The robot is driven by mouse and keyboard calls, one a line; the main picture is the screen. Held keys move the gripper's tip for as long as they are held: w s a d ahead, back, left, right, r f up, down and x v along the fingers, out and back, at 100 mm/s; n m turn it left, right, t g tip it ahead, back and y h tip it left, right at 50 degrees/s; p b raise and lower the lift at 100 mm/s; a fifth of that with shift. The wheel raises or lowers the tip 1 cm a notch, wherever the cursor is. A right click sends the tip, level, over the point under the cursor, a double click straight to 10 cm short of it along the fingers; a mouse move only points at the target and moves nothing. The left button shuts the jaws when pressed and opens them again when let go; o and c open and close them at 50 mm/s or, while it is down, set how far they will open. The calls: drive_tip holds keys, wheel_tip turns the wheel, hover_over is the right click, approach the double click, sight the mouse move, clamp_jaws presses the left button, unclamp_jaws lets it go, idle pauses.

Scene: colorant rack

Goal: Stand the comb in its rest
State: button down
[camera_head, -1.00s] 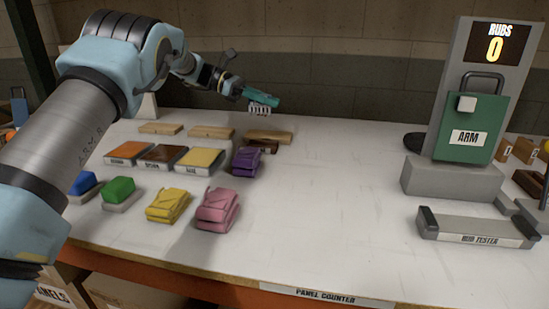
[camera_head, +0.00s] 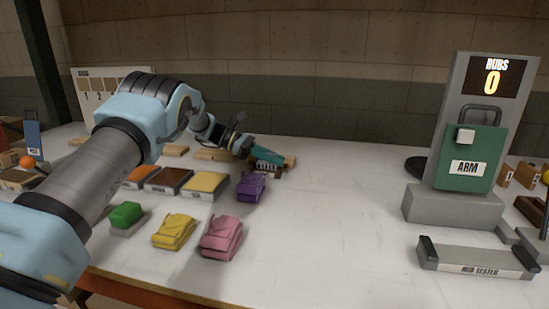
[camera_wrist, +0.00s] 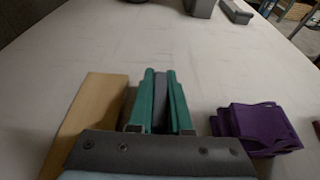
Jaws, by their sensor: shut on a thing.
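My gripper (camera_head: 276,160) has teal fingers and is shut on the grey comb (camera_head: 266,172), whose teeth hang below the fingers. In the wrist view the comb (camera_wrist: 160,88) shows as a grey strip between the two fingers (camera_wrist: 160,76). The comb is low over the back of the counter, beside a pale wooden block (camera_head: 290,160). That block (camera_wrist: 92,115) lies just left of the fingers in the wrist view. I cannot tell whether the teeth touch anything. I cannot make out which thing is the comb's rest.
A folded purple cloth (camera_head: 251,187) lies close to the gripper, also in the wrist view (camera_wrist: 262,128). Yellow (camera_head: 174,230) and pink (camera_head: 221,236) cloths lie nearer. Labelled coloured trays (camera_head: 206,184) are at left. The counter's middle is clear up to the tester (camera_head: 475,257).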

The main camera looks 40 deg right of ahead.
drive_tip(key=shift+f, duration=0.15)
drive_tip(key=c, duration=0.8)
unclamp_jaws()
drive_tip(key=shift+c, duration=0.2)
drive_tip(key=shift+r, duration=0.25)
drive_tip(key=b+v, duration=0.4)
drive_tip(key=v, duration=0.7)
drive_tip(key=shift+w+a+f, duration=0.1)
drive_tip(key=shift+w, duration=0.1)
drive_tip(key=shift+w+a, duration=0.15)
drive_tip(key=shift+w, duration=0.05)
